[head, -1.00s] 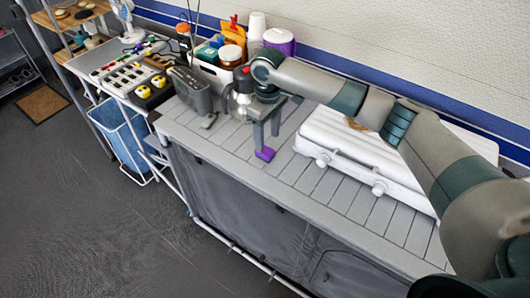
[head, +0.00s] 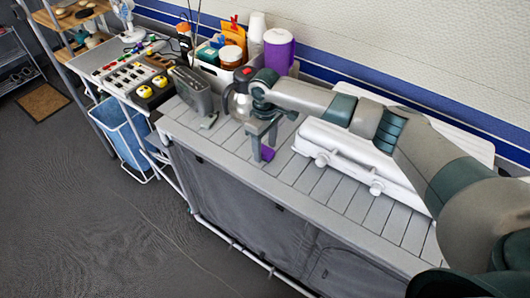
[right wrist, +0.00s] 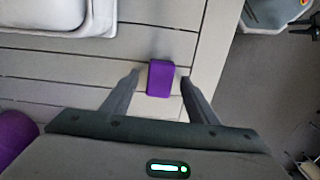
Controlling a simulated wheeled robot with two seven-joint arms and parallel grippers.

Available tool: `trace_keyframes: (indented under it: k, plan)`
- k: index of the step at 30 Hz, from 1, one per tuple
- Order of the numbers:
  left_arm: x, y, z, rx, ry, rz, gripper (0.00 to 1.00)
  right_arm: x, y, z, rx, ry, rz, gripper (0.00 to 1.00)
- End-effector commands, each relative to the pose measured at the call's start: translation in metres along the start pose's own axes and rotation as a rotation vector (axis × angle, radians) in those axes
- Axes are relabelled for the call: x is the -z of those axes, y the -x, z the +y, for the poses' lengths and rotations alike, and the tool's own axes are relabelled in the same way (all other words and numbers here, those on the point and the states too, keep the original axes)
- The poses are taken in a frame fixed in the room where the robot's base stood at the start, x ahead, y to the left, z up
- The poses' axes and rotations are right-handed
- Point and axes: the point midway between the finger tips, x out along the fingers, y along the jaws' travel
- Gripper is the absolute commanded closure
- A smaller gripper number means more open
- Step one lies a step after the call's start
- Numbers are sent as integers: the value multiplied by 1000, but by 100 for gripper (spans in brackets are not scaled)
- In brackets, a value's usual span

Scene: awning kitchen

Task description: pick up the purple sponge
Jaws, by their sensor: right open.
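The purple sponge (head: 267,153) lies on the grey slatted counter near its front edge. In the right wrist view the sponge (right wrist: 161,78) sits between my two fingers, around the height of their tips. My right gripper (head: 263,153) points down at the sponge and is open, with a gap on each side of the sponge in the wrist view (right wrist: 160,82). In the head view a finger partly hides the sponge. My left gripper is not in view.
A white camp stove (head: 345,160) stands right of the sponge. The counter's front edge (head: 240,167) is close to the sponge.

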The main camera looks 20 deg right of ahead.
Motion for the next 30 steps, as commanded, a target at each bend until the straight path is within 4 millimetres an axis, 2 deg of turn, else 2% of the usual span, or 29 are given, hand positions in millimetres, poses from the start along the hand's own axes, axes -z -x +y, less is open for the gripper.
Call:
trace_keyframes:
  k: [5, 6, 11, 12, 23, 30]
  plan:
    - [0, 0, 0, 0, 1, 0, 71, 0, 0, 0, 0, 0, 0, 47]
    - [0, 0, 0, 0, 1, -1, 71, 0, 0, 0, 0, 0, 0, 49]
    - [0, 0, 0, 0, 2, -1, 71, 0, 0, 0, 0, 0, 0, 88]
    - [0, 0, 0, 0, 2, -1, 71, 0, 0, 0, 0, 0, 0, 91]
    - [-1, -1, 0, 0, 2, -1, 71, 0, 3, 0, 0, 0, 1, 91]
    - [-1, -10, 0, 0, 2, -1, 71, 1, 22, 1, -2, 1, 4, 91]
